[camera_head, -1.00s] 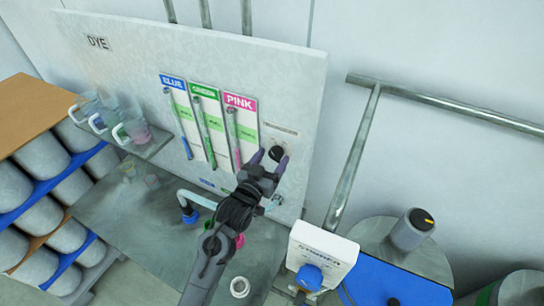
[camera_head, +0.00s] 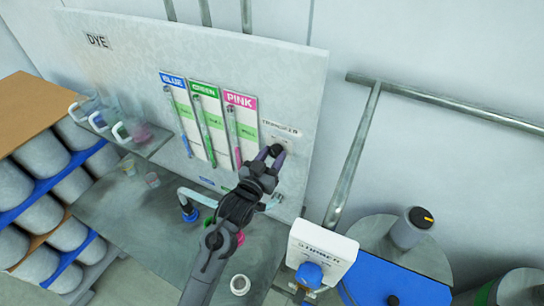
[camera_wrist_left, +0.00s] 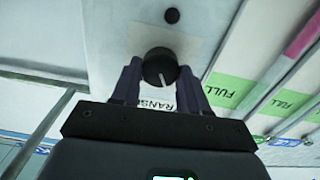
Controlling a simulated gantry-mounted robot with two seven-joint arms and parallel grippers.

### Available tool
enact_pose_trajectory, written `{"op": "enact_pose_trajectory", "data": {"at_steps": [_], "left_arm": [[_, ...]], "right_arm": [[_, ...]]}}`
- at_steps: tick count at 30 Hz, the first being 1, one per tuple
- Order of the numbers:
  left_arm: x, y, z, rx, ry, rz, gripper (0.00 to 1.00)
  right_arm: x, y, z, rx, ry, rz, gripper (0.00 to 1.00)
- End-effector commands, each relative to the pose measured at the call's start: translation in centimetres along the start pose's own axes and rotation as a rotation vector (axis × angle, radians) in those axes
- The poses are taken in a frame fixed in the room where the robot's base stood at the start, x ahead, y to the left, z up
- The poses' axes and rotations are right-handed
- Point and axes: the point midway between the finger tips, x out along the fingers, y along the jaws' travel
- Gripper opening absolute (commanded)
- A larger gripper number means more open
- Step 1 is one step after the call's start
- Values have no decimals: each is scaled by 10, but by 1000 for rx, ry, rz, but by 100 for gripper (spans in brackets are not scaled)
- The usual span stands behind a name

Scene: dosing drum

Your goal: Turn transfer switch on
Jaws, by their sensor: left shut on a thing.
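The transfer switch is a round black knob (camera_head: 276,150) with a white pointer line, on the white dye panel under a label reading TRANSFER. It shows close up in the left wrist view (camera_wrist_left: 158,66), with its pointer slanted. My left gripper (camera_head: 274,156) has its two fingers on either side of the knob and is shut on it. In the left wrist view the fingers (camera_wrist_left: 158,80) flank the knob, and part of the label shows behind them. My right gripper is not in view.
Blue, green and pink dye gauges (camera_head: 240,130) stand left of the switch. A shelf with several clear mugs (camera_head: 121,132) is at the left. A white box with a blue knob (camera_head: 310,274) stands at the lower right. A metal pipe (camera_head: 354,155) runs right of the panel.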

Motion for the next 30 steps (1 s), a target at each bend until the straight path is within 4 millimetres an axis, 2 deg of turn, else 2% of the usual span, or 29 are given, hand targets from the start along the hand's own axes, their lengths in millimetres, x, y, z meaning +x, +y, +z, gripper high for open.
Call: {"op": "enact_pose_trajectory", "data": {"at_steps": [11,30], "left_arm": [[0,0,0,168,0,1,14],[0,1,1,751,1,0,14]], "right_arm": [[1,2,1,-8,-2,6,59],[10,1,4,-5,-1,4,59]]}}
